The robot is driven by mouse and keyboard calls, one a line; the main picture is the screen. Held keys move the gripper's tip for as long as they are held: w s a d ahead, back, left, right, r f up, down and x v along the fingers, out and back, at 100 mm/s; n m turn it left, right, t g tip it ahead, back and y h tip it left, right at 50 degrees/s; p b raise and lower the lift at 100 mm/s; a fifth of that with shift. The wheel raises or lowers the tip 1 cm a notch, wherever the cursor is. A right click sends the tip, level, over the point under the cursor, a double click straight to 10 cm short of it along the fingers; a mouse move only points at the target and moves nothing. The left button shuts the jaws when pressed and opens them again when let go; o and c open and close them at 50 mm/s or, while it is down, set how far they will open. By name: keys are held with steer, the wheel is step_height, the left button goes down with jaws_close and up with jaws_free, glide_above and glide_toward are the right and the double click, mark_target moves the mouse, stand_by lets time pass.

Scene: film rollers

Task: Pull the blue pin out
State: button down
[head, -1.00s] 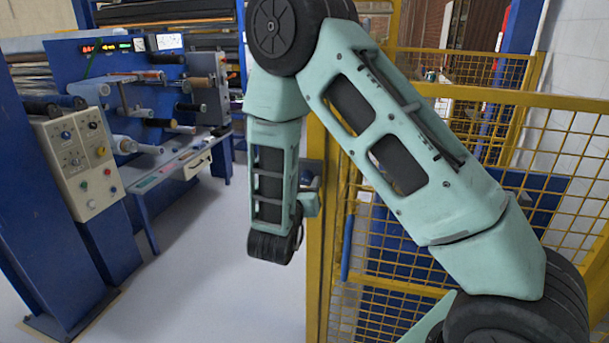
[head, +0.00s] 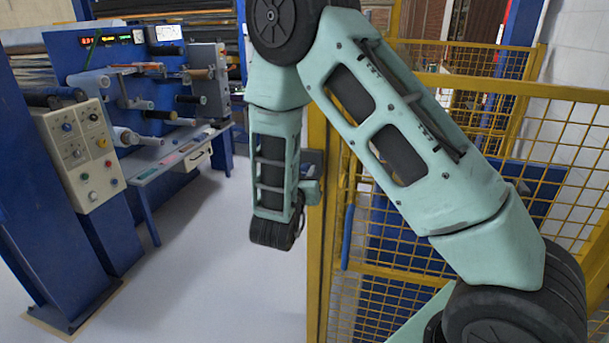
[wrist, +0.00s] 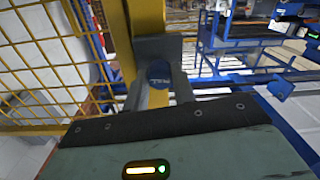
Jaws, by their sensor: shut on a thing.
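The blue pin (wrist: 158,71) shows in the wrist view as a round blue end between my gripper's two grey fingers. My gripper (wrist: 157,80) is shut on it, right in front of a yellow post. How far the pin sits in its holder is hidden by the fingers. In the head view my gripper and the pin are mostly hidden behind my wrist. There, a grey bracket (head: 314,160) shows on the yellow gate post (head: 318,240), just right of my wrist.
A yellow mesh fence (head: 400,230) stands right of the post. A control panel (head: 80,155) and film roller machine (head: 150,90) stand at left, with a narrow bench (head: 180,160). Pale floor (head: 215,260) is clear between the machine and the post.

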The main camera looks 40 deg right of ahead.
steer(key=c, duration=1.1)
jaws_free()
steer(key=shift+c, duration=0.2)
steer(key=b+v, duration=0.5)
steer(key=v, duration=1.2)
steer(key=shift+s+a, duration=0.1)
steer(key=shift+s, duration=0.05)
